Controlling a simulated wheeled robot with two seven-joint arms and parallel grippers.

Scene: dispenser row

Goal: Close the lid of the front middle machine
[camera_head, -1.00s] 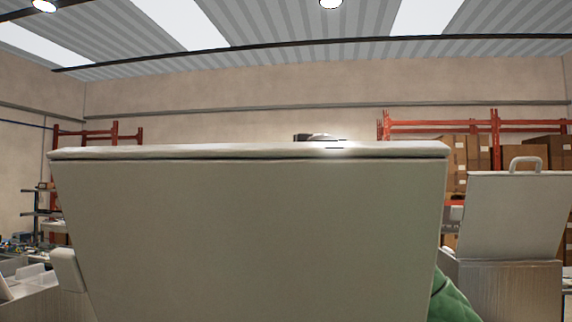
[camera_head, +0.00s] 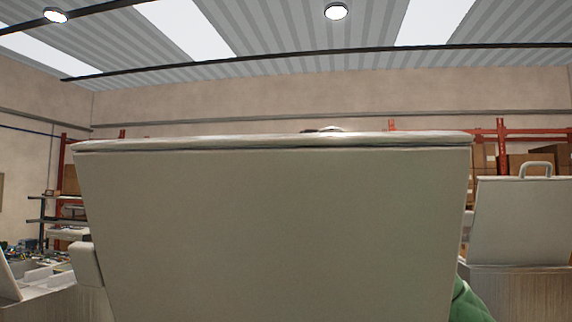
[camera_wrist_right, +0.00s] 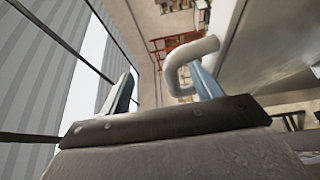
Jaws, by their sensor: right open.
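A large pale grey lid (camera_head: 275,230) stands raised and fills the middle of the head view, with its top edge upright toward the ceiling. The machine under it is out of view. In the right wrist view, a thick white loop handle (camera_wrist_right: 176,68) stands out from a pale panel (camera_wrist_right: 275,45) at the right. My right gripper (camera_wrist_right: 162,72) is open, with its fingers spread wide. The handle curves at its right finger; whether they touch is unclear. My left gripper is not in view.
Another raised lid with a handle (camera_head: 525,220) stands at the right. An open machine (camera_head: 40,300) is at the lower left. A green thing (camera_head: 468,303) shows partly behind the large lid's right side. Red shelves with boxes are farther back.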

